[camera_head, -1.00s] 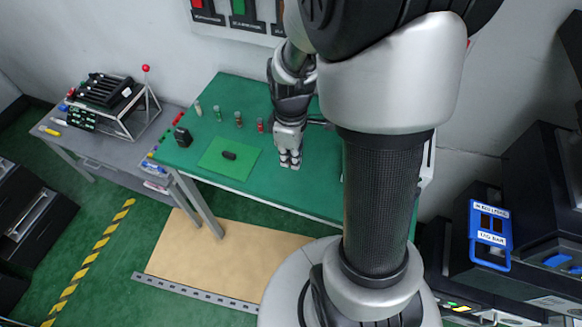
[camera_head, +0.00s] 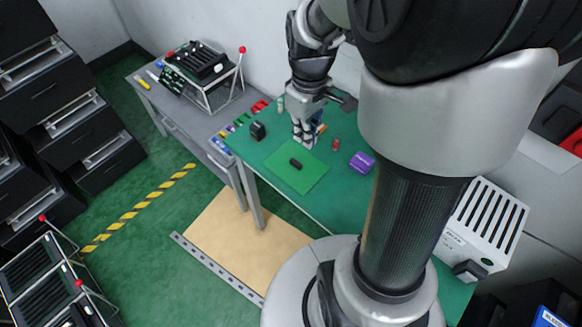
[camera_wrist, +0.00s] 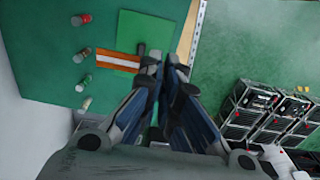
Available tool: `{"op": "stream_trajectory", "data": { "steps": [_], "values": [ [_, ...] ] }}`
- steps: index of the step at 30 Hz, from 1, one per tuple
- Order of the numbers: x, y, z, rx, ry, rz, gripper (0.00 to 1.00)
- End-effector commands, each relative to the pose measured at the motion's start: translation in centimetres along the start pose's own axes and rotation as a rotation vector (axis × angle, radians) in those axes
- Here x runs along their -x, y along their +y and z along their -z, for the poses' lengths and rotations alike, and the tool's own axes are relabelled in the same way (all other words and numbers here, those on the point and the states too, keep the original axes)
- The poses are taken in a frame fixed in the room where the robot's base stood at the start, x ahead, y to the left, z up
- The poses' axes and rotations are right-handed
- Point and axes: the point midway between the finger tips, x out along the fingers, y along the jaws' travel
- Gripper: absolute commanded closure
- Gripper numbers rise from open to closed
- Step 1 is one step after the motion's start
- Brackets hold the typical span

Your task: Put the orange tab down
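The orange tab (camera_wrist: 118,62) is a flat orange strip with a white stripe down its middle. In the wrist view it sticks out to the left from between my fingertips. In the head view only a small orange patch (camera_head: 321,128) shows beside my gripper. My gripper (camera_head: 304,143) is over the green table, at the back edge of the light green mat (camera_head: 312,176). In the wrist view my gripper (camera_wrist: 163,66) has its fingers close together at the tips, seemingly shut on the tab's end. A small black piece (camera_head: 295,162) lies on the mat.
A purple box (camera_head: 362,162) and a red cylinder (camera_head: 336,145) stand right of the mat. A black block (camera_head: 258,130) stands to its left. Several small cylinders line the table's back in the wrist view. A grey side table (camera_head: 190,122) carries a lever rack (camera_head: 215,78).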

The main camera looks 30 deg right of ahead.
Motion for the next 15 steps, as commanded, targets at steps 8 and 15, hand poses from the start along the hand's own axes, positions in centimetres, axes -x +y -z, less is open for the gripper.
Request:
{"op": "stream_trajectory", "data": {
  "steps": [8,15],
  "values": [
    [-6.5,-0.1,-0.2,-0.010,-0.006,0.005,1.00],
    [-12.7,-0.1,-0.1,-0.009,-0.005,0.004,1.00]
  ]
}}
